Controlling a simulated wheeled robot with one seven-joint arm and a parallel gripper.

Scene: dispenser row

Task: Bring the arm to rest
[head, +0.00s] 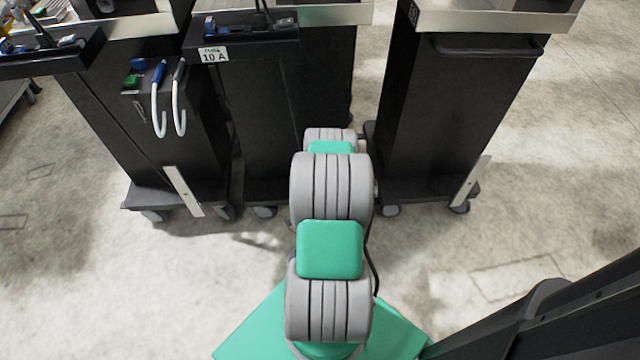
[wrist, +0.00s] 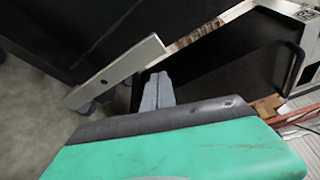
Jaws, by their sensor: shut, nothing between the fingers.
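My gripper (wrist: 158,82) shows in the wrist view, its two grey fingers closed together with nothing between them. It points toward the dark side of a black cart (wrist: 220,75). I cannot tell how far the fingertips are from it. In the head view my grey and green arm reaches forward from the bottom middle toward the carts. My gripper is hidden there behind the arm's own links.
Three black carts on castors stand in a row: a left one (head: 105,120), a middle one (head: 250,120) labelled "10 A", and a right one (head: 450,110). Speckled floor (head: 560,190) is free at right.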

